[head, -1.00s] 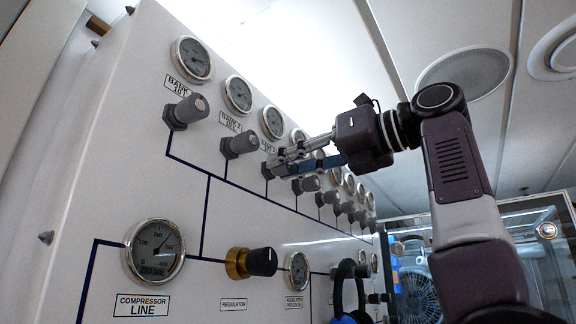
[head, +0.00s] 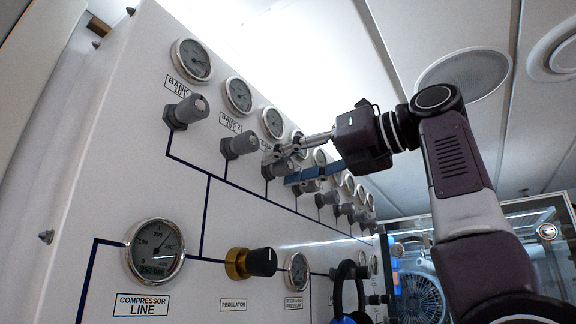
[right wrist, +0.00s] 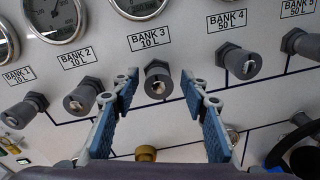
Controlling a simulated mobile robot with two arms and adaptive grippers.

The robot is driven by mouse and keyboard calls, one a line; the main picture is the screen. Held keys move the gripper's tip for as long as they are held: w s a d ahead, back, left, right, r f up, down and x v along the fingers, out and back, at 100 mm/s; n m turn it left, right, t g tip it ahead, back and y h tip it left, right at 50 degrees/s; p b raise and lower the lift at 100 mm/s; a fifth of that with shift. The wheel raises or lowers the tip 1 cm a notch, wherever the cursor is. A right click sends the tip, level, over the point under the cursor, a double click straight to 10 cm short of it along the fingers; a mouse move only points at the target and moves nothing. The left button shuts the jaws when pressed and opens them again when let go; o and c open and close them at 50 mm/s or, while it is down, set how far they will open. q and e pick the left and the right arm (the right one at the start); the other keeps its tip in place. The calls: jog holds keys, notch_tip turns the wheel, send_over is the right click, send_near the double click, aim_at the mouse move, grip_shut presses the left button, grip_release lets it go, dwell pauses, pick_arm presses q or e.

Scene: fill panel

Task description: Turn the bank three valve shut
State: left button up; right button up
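The bank three valve (right wrist: 158,82) is a dark grey knob under the "BANK 3 10 L" label (right wrist: 149,37) in the right wrist view. My right gripper (right wrist: 159,92) is open, with one blue-padded finger to the left of this knob and one to the right. Gaps show between the knob and both fingers. In the head view my right gripper (head: 281,168) reaches in from the right to the third knob in the upper row, which its fingers partly cover. My left gripper is not in view.
The bank two valve (right wrist: 82,96) and bank four valve (right wrist: 240,63) sit close on either side. Gauges (head: 273,123) run above the valves. Below are a regulator knob (head: 262,262) and the compressor line gauge (head: 155,250). A clear-walled cabinet (head: 480,225) stands at the right.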

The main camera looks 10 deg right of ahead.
jog(key=shift+s, duration=0.1)
jog(key=shift+s+d+r, duration=0.1)
jog(key=shift+s+d, duration=0.1)
jog(key=v, duration=1.1)
jog(key=shift+d, duration=0.15)
jog(key=shift+s, duration=0.1)
